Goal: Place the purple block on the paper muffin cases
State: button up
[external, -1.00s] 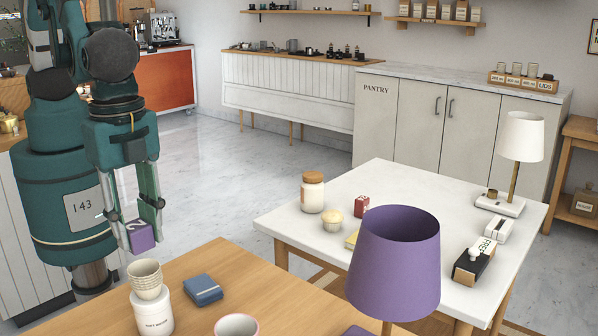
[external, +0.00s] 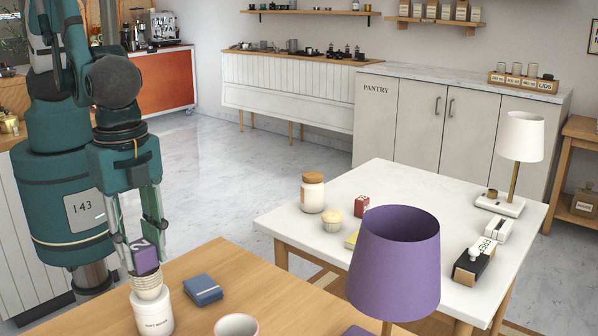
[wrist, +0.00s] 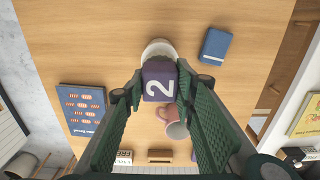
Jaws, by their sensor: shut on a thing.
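The purple block (external: 147,258), marked with a white 2, is held between the two fingers of my gripper (external: 143,249). The paper muffin cases (external: 148,285) are a pale ribbed stack on top of a white jar (external: 153,313) on the wooden table. The block is directly over the stack, very close to its rim; I cannot tell whether they touch. In the wrist view the block (wrist: 159,84) sits between the fingertips and hides most of the pale round top (wrist: 158,47) below it.
A blue book (external: 203,290) lies to the right of the jar. A pink-rimmed mug (external: 237,325) stands near the front, also visible in the wrist view (wrist: 174,122). A purple lamp (external: 393,262) rises at the right. A dark printed board (wrist: 83,108) lies at the wrist view's left.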

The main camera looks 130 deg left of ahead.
aim_at(139, 245)
jog(key=shift+f, duration=0.2)
jog(key=o, duration=0.9)
jog(key=shift+r, duration=0.25)
jog(key=shift+r+p, duration=0.4)
jog(key=shift+r, duration=5.6)
